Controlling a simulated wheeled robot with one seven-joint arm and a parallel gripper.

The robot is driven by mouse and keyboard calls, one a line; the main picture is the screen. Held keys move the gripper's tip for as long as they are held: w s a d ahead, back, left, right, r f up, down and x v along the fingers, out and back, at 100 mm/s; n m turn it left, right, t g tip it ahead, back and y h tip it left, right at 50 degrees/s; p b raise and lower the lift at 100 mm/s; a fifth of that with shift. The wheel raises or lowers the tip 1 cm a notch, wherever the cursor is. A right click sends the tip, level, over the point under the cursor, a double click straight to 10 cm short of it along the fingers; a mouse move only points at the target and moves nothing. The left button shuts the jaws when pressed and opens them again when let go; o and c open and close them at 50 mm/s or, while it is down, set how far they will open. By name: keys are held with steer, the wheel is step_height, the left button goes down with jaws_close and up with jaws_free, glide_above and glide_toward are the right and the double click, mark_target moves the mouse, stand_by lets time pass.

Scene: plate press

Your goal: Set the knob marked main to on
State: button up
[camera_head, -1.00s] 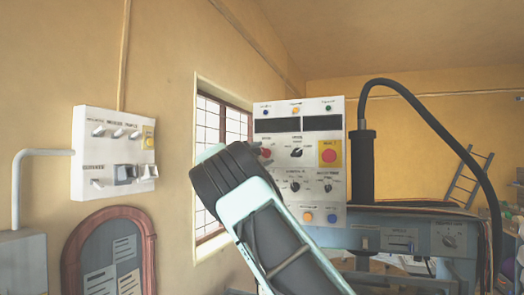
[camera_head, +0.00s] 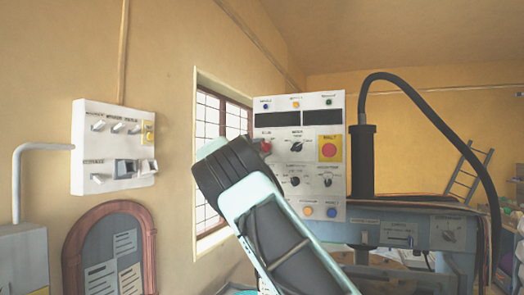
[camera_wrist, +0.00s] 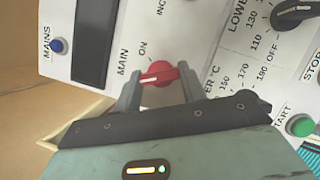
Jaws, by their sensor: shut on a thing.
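The red main knob (camera_wrist: 163,72) sits on the white control panel, beside printed MAIN and ON labels. In the wrist view its white pointer line points left and slightly down, and ON is printed up and left of it. My gripper (camera_wrist: 159,88) is shut on this knob, one finger on each side. The left finger covers some of the panel beside the knob, so an OFF mark there cannot be seen. In the head view the red knob (camera_head: 264,146) shows just past my wrist, which hides most of the gripper.
On the panel are a blue mains light (camera_wrist: 57,45), a dark display (camera_wrist: 95,40), a black dial (camera_wrist: 293,12) and a green start button (camera_wrist: 301,125). A red stop button (camera_head: 329,150) on yellow is to the right. A white switch board (camera_head: 113,150) hangs on the left wall.

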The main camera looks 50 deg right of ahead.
steer(key=m+y, duration=0.1)
steer(key=m, duration=0.2)
steer(key=shift+m+g, duration=0.3)
steer(key=shift+m, duration=0.1)
steer(key=m, duration=0.1)
steer(key=m+y, duration=0.1)
steer(key=m, duration=0.1)
steer(key=shift+r+y, duration=0.2)
steer(key=shift+y, duration=0.1)
steer(key=m+y, duration=0.1)
steer(key=m, duration=0.1)
steer(key=m+y, duration=0.1)
steer(key=m, duration=0.1)
steer(key=shift+m+t, duration=0.4)
steer(key=o, duration=1)
steer(key=b+v, duration=0.3)
steer(key=v, duration=1.4)
steer(key=shift+s+a+r+b, duration=0.15)
steer(key=shift+a+b, duration=0.1)
steer(key=shift+b, duration=0.15)
